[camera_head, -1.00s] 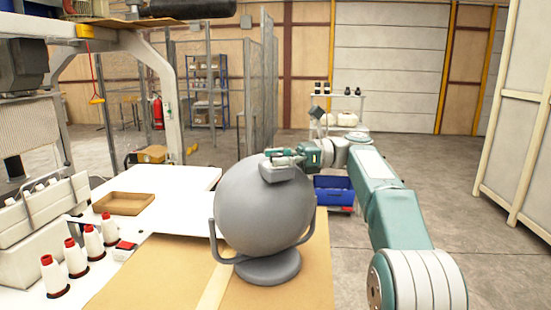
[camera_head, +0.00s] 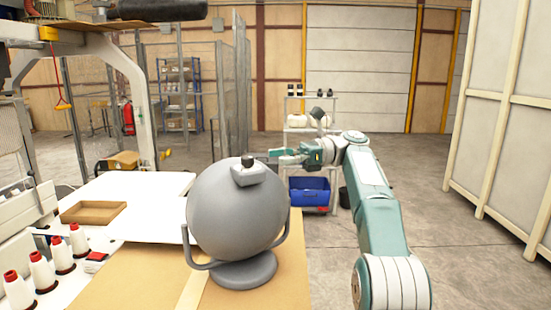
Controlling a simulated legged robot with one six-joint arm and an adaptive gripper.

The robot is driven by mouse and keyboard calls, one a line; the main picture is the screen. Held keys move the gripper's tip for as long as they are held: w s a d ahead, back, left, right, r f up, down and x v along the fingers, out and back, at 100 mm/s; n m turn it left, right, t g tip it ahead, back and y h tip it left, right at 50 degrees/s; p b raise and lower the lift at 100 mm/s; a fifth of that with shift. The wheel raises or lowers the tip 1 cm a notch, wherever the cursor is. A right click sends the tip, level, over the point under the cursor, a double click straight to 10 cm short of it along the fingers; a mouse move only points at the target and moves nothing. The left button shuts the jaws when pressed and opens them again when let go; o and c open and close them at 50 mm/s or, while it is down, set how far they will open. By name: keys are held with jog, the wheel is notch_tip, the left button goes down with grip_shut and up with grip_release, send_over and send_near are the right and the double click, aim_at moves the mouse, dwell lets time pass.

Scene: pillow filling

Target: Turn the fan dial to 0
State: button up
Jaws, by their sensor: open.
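The grey round fan (camera_head: 236,215) stands on its base on the brown board of the table, seen from behind. A grey housing with a dark dial (camera_head: 248,161) sits on top of it. The dial's marks are too small to read. My gripper (camera_head: 272,156) is open and empty, to the right of the dial at about its height. It appears apart from the dial, with its fingers pointing left toward it.
A blue bin (camera_head: 309,192) is on a rack behind my arm. Open floor lies to the right.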

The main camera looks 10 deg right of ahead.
notch_tip(320, 180, up, 6)
jog(key=a+m+t+y, duration=0.1)
jog(key=a+m+t, duration=0.25)
jog(key=t, duration=0.35)
jog(key=m+t+h, duration=0.8)
jog(key=m+t, duration=0.2)
jog(key=t, duration=0.2)
send_near(252, 160)
jog(key=x, duration=1.1)
jog(key=shift+w+a, duration=0.1)
jog(key=shift+a, duration=0.1)
jog(key=shift+c, duration=0.4)
grip_shut()
